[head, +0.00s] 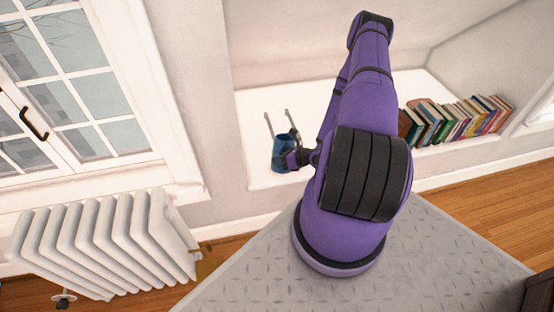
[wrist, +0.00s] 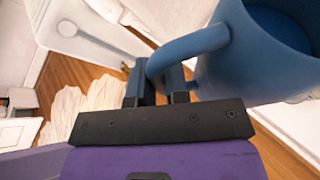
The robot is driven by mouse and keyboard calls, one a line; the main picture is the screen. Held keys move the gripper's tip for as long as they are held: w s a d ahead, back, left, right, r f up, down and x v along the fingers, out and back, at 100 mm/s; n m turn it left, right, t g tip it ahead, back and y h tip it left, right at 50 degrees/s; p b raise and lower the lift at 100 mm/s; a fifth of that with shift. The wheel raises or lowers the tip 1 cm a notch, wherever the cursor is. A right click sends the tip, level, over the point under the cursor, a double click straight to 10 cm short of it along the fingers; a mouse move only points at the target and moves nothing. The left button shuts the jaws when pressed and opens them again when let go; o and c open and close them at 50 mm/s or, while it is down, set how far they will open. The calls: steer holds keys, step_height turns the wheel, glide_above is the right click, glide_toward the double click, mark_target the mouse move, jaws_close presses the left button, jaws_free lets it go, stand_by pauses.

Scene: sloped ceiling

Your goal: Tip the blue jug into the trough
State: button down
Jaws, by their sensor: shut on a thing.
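The blue jug (head: 285,144) shows in the head view, over the white niche ledge in the wall. In the wrist view the jug (wrist: 236,68) fills the upper right, with its open mouth at the top right corner and its handle towards me. My gripper (wrist: 160,88) is shut on the handle. In the head view my gripper (head: 297,157) is at the jug's right side, partly hidden by my arm. The jug looks roughly upright; its contents are not visible. I cannot make out a trough for certain.
Two thin grey upright prongs (head: 268,124) stand by the jug; what they belong to is unclear. A row of books (head: 455,119) stands on the ledge (head: 250,115) at the right. A white radiator (head: 105,245) stands below the window at the left.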

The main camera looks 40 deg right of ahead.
mark_target(279, 151)
steer(key=shift+w+d+r+m+g+y, duration=0.1)
steer(key=shift+d+r+m+g+y, duration=0.05)
steer(key=shift+r+m+y, duration=0.35)
steer(key=shift+w+d+r+m+g+y, duration=0.1)
steer(key=shift+r+m+g+y, duration=0.15)
steer(key=shift+r, duration=0.35)
stand_by(0.9)
steer(key=shift+w+d+r+m+y, duration=0.1)
steer(key=shift+d+r+m+y, duration=0.2)
steer(key=shift+r+m+y, duration=0.25)
stand_by(0.7)
steer(key=shift+w+d+r+m+g+y, duration=0.2)
steer(key=shift+w+d+r+m+y, duration=0.1)
steer(key=shift+d+r+m, duration=0.25)
steer(key=shift+w+d+r+m+g+y, duration=0.2)
steer(key=shift+w+d+r+m+y, duration=0.1)
steer(key=shift+d+r+m, duration=0.2)
stand_by(1.6)
steer(key=shift+w+d+r+m+y, duration=0.35)
steer(key=shift+d+r+m+y, duration=0.15)
steer(key=shift+d+r+m, duration=0.2)
stand_by(1.4)
